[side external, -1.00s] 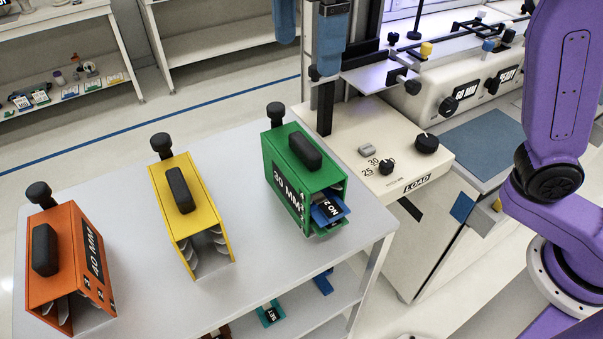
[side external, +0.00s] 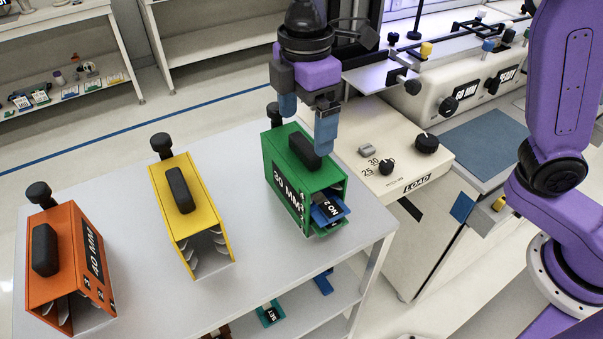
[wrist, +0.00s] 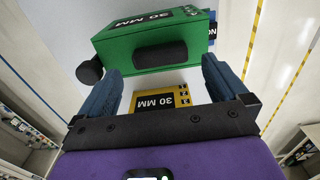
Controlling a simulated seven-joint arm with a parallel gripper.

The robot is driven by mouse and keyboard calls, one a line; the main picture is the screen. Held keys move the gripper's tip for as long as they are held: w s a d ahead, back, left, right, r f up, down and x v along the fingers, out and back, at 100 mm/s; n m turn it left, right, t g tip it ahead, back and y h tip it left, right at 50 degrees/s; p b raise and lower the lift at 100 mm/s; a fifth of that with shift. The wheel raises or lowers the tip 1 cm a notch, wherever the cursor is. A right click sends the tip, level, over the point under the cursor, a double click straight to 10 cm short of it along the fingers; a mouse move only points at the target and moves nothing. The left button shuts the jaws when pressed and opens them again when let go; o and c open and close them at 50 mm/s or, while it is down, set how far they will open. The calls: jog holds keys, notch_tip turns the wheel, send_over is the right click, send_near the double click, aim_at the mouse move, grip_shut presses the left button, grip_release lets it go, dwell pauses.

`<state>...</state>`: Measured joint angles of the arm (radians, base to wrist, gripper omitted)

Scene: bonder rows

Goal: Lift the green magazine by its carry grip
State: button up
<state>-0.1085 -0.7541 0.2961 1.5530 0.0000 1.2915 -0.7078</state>
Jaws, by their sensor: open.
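The green magazine (side external: 277,175) stands upright at the right end of the grey table, its black carry grip (side external: 304,151) on top. A blue piece marked NO 2 (side external: 329,211) sticks out of its open end. My gripper (side external: 306,136) is open and empty, just above the magazine's top, its blue fingers spread roughly along the grip's length. In the wrist view the green magazine (wrist: 120,49) lies beyond the fingers. The black grip (wrist: 160,55) shows between the fingertips' lines, slightly ahead of them. I cannot tell whether the right finger touches anything.
A yellow magazine (side external: 203,215) and an orange magazine (side external: 50,275) stand to the left on the same table (side external: 135,180). The cream machine with its LOAD panel (side external: 400,160) stands close on the right. A dark post rises behind my gripper. Bare tabletop separates the magazines.

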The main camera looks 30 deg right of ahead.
aim_at(305, 143)
notch_tip(305, 143, down, 4)
jog(key=shift+f, duration=0.1)
jog(key=c, duration=1.5)
